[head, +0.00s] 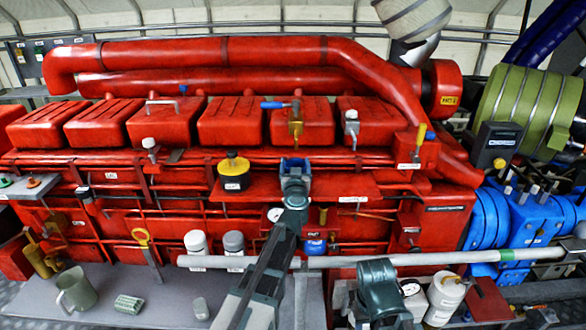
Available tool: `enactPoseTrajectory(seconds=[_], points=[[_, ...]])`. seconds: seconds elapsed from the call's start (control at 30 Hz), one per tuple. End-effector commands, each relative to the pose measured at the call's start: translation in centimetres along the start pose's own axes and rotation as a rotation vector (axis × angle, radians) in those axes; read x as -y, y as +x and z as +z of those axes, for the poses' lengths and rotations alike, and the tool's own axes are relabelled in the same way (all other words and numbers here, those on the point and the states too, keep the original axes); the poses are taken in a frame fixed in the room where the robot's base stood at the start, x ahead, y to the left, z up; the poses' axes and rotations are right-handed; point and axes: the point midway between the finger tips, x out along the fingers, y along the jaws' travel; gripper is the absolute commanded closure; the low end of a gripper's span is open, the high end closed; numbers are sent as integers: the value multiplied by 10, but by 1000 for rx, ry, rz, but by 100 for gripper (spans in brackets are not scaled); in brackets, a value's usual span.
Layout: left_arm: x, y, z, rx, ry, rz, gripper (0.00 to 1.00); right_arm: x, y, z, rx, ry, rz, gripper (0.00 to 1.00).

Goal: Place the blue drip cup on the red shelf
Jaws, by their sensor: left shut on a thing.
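My left gripper (295,172) reaches up from the bottom middle, in front of the red shelf (345,186) on the engine's side. It is shut on a small blue thing, apparently the blue drip cup (296,161); the jaws hide most of it. I cannot tell whether the cup touches the shelf. Another small blue container with a white label (315,245) sits lower, below a brass valve. My right gripper is not clearly visible; part of my right arm shows at the bottom, right of the middle.
A yellow-topped black cup with a label (234,172) stands on the shelf's left part. A grey pipe (430,258) crosses low in front. The grey bench holds a green mug (75,290), a green sponge-like block (129,304) and two canisters (196,244). A white jug (444,298) stands at right.

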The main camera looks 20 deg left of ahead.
Motion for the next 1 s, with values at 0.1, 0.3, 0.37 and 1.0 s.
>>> enactPoseTrajectory(seconds=[0.1, 0.3, 0.37, 1.0], points=[[0, 0, -1, 0, 0, 0, 74, 0, -1, 0, 0, 0, 0, 50], [0, 0, 2, 0, 0, 0, 13, 0, 2, 0, 0, 0, 0, 50], [0, 0, 2, 0, 0, 0, 2, 0, 2, 0, 0, 0, 0, 50], [1, -30, -1, 0, 0, 1, 0, 0, -1, 0, 0, 0, 0, 50]])
